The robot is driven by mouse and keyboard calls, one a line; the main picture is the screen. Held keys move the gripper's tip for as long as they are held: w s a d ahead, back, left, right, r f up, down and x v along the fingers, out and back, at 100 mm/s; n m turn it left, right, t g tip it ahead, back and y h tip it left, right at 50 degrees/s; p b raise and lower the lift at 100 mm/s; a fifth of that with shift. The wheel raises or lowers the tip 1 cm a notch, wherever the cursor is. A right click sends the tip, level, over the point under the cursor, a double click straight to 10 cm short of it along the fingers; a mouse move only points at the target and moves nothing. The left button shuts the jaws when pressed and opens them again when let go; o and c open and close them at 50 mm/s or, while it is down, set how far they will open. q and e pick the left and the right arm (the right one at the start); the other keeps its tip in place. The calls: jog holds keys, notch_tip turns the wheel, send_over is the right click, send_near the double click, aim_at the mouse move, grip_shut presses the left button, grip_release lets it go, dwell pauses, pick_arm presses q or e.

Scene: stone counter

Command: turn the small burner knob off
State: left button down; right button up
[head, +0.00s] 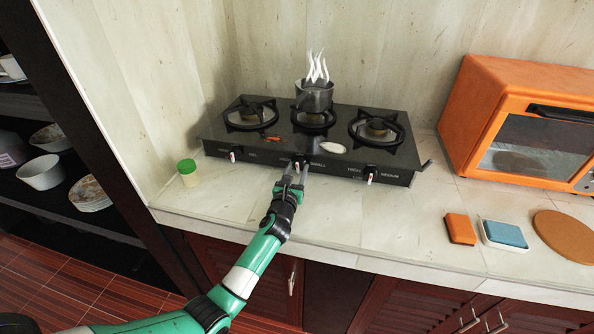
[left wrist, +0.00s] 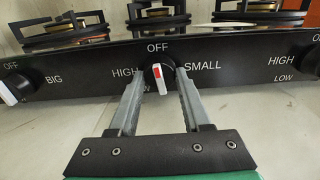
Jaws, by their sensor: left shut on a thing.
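The black gas stove (head: 270,148) stands on the counter with three burners. The small burner knob (left wrist: 160,76) is the middle one, white with a red mark, under the label OFF and beside the label SMALL. In the head view it is mostly hidden by my gripper. My left gripper (left wrist: 157,88) has one finger on each side of this knob and is shut on it; it also shows at the stove's front in the head view (head: 296,172). The knob's white handle points down, slightly tilted. A steaming pot (head: 314,97) sits on the middle burner. My right gripper is not in view.
The left knob (head: 236,153) and the right knob (head: 370,175) flank the middle one. A green-lidded jar (head: 188,173) stands left of the stove. An orange toaster oven (head: 520,120), sponges (head: 460,229) and a round board (head: 566,236) are at the right. The counter before the stove is clear.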

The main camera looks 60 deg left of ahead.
pick_arm(q)
jog(key=p, duration=0.1)
jog(key=m+p, duration=0.1)
jog(key=shift+r+p, duration=0.25)
jog(key=shift+p, duration=0.05)
jog(key=shift+f+m, duration=0.15)
jog(key=shift+m, duration=0.15)
jog(key=shift+f, duration=0.1)
jog(key=shift+c, duration=1.8)
grip_release()
jog(key=shift+s, duration=0.1)
